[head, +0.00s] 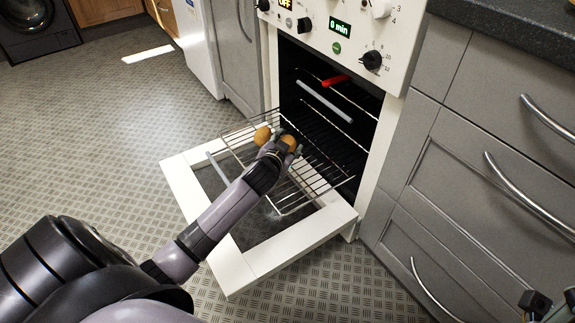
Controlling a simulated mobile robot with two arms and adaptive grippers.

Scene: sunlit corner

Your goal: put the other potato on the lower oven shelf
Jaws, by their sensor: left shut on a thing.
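A brown potato (262,135) rests on the pulled-out wire lower oven shelf (318,188), near its far left part. My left gripper (287,140) is shut on the other potato (290,142), just right of the first one and over the shelf. The fingers partly hide the held potato, and I cannot tell whether it touches the wires. The oven (338,105) is open, with its door (290,245) folded down under the shelf. Part of my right gripper (553,301) shows at the bottom right corner, cut off by the frame.
An upper rack with a red-tipped bar (335,80) sits inside the oven. Grey drawers with metal handles (530,195) stand to the right, under a dark worktop (520,30). The patterned floor (110,130) to the left is clear.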

